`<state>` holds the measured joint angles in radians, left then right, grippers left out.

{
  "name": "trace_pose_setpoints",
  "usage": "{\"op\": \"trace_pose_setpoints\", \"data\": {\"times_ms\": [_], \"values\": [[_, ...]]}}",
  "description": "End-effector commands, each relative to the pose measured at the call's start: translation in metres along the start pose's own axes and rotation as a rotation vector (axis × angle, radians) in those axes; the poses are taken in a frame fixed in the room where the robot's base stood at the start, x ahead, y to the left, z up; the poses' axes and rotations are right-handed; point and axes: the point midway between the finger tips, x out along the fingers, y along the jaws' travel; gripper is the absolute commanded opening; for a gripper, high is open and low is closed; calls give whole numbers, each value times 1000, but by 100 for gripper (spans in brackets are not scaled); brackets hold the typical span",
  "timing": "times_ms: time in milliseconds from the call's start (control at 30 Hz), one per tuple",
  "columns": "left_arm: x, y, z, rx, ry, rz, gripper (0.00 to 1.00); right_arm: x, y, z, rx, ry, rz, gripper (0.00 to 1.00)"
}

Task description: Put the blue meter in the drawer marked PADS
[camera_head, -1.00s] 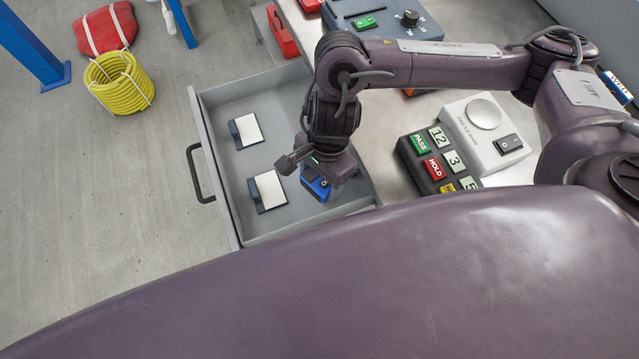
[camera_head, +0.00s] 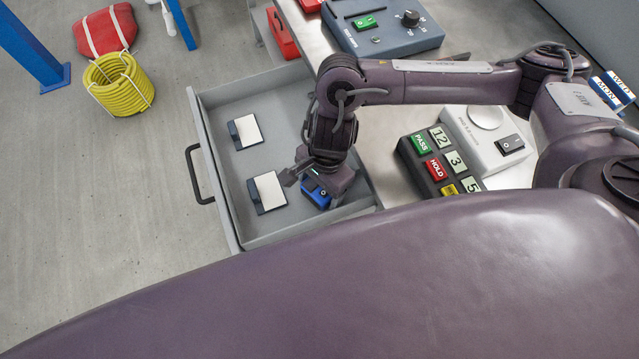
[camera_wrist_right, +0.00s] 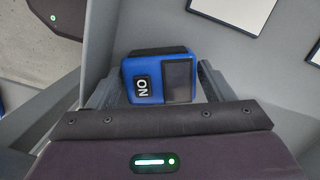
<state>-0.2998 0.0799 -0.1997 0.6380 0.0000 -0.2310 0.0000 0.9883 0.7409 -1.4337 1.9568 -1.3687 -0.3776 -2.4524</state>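The blue meter (camera_head: 316,196) is inside the open grey drawer (camera_head: 222,190), near its front right corner. My right gripper (camera_head: 318,184) is shut on it from above. In the right wrist view the meter (camera_wrist_right: 160,78), with a dark screen and an "ON" label, sits between the two fingers (camera_wrist_right: 158,85). It is low in the drawer; whether it touches the floor cannot be told. No PADS marking shows on the drawer. My left gripper is out of view.
Two white pads with dark edges, one farther (camera_head: 244,131) and one nearer (camera_head: 267,191), lie in the drawer left of the meter. The drawer walls stand close. A bench with a dark block of labelled tiles (camera_head: 438,166) and a white scale (camera_head: 490,135) is to the right.

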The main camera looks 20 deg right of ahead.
Motion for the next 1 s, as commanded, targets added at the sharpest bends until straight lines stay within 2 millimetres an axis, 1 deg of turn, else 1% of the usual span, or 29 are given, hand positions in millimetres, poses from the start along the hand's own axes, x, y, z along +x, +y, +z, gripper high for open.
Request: {"op": "trace_pose_setpoints", "data": {"times_ms": [167, 267, 300, 367, 433, 500, 600, 700, 833, 1000], "values": [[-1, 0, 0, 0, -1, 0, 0, -1, 0, 0, 0, 0, 0, 74], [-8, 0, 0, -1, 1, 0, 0, -7, 0, 1, 0, 0, 0, 74], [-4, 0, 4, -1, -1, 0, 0, -10, -1, 0, -1, 0, -2, 74], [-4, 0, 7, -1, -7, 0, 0, -20, -2, 0, -2, 0, -5, 74], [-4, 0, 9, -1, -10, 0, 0, -35, -1, 0, -2, 1, -5, 74], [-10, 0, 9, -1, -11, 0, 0, -54, -2, 0, -3, 3, -6, 74], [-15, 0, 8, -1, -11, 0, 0, -77, -2, 0, -1, 4, -6, 74], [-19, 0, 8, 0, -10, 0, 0, -96, -1, 0, -1, 4, -5, 74], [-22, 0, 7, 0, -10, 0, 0, -112, -1, 0, 0, 2, -3, 74], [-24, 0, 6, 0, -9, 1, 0, -122, 0, 0, 1, 1, 0, 74]]}}
